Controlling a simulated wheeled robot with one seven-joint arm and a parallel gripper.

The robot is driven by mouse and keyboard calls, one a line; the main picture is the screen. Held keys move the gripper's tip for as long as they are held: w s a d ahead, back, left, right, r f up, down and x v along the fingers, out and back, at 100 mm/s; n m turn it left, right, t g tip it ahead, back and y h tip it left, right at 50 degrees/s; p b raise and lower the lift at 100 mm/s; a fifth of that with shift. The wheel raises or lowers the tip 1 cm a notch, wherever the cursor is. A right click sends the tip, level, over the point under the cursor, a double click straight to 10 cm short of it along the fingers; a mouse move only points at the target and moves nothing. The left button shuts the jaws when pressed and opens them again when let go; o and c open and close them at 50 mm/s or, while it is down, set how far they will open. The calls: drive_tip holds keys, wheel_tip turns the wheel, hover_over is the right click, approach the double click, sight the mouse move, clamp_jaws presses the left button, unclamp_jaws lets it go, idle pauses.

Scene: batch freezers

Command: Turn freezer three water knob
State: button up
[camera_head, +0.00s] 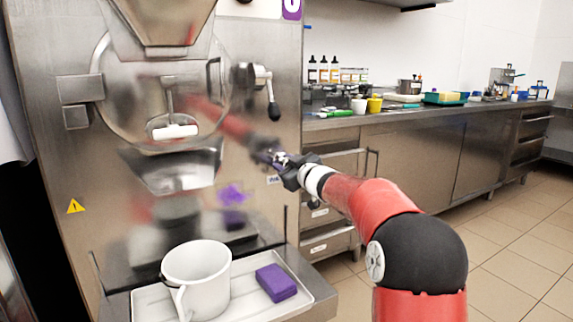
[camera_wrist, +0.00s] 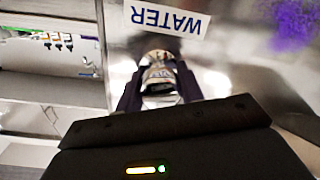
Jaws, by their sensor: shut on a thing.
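The steel batch freezer (camera_head: 60,150) fills the left of the head view, with a purple number tag at its top, cut off by the frame edge. My gripper (camera_head: 268,156) is at the right part of its front panel. In the wrist view my gripper (camera_wrist: 158,88) has its two dark fingers on either side of a metallic water knob (camera_wrist: 158,72), shut on it. A white label reading WATER (camera_wrist: 167,20) appears upside down, right beside the knob. In the head view the gripper hides most of the knob.
A white pitcher (camera_head: 196,272) and a purple block (camera_head: 276,282) stand on the tray (camera_head: 240,308) below. A black-handled lever (camera_head: 272,108) sticks out above my gripper. A steel counter (camera_head: 420,115) with bottles and containers runs along the right. Tiled floor (camera_head: 520,240) is clear.

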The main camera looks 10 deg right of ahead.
drive_tip(key=n, duration=0.4)
drive_tip(key=shift+a, duration=0.1)
drive_tip(key=shift+f+n+h+b, duration=0.1)
drive_tip(key=shift+n+h+b, duration=0.45)
drive_tip(key=shift+n, duration=1.85)
drive_tip(key=shift+y, duration=0.25)
drive_tip(key=o, duration=1)
drive_tip(key=b+v, duration=0.1)
drive_tip(key=v, duration=0.7)
